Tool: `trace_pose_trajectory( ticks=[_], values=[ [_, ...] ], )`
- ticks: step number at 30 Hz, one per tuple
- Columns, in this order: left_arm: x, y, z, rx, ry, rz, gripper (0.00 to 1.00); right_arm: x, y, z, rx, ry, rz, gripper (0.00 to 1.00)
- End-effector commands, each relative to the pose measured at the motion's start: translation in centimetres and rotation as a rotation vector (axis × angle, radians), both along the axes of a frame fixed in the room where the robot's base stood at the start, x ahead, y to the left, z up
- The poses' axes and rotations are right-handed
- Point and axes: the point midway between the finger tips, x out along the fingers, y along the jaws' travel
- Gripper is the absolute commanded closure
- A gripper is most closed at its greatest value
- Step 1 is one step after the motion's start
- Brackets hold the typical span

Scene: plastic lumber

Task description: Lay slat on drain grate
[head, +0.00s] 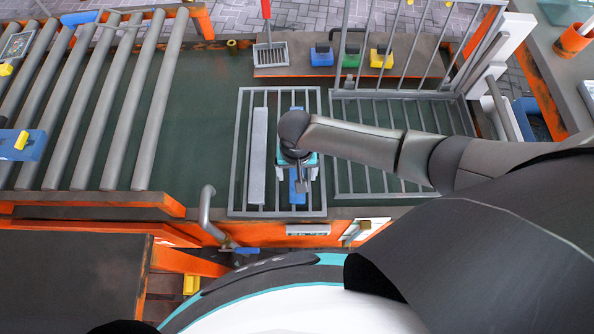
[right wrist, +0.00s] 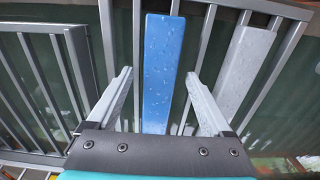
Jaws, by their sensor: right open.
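A blue slat (head: 297,190) lies lengthwise on the left drain grate (head: 236,150), partly hidden under my right gripper. A grey slat (head: 258,160) lies on the same grate to its left, roughly parallel and apart from it. My right gripper (head: 299,176) is over the blue slat, open. In the right wrist view the blue slat (right wrist: 163,70) runs between the two spread fingers (right wrist: 160,76), with a gap on each side. The grey slat (right wrist: 243,70) shows to the right there. My left gripper is not in view.
A second grate (head: 375,180) with an upright barred rack lies right of the first. A roller conveyor (head: 120,110) fills the left. Blue, green and yellow blocks (head: 381,58) and a red-handled tool (head: 267,30) are at the back. The green surface (head: 200,130) left of the grate is clear.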

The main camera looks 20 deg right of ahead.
Motion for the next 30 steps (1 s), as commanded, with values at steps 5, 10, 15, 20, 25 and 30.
trace_pose_trajectory(
  ticks=[5,10,15,20,25,30],
  values=[
    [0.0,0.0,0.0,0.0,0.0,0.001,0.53,0.0,0.0,0.0,-0.001,0.001,0.0,0.15],
    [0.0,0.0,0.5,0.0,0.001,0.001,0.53,0.0,0.0,1.0,0.0,0.0,0.0,0.15],
    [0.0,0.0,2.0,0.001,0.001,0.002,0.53,0.0,0.0,4.2,0.002,-0.001,0.001,0.15],
    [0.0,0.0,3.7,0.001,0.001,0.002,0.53,0.0,0.0,8.3,0.001,-0.002,0.001,0.15],
    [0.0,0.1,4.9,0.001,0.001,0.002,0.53,0.0,0.0,12.0,0.002,-0.002,0.001,0.15],
    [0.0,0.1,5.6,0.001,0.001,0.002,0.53,0.0,0.0,14.3,0.001,0.0,0.0,0.15]
  ],
)
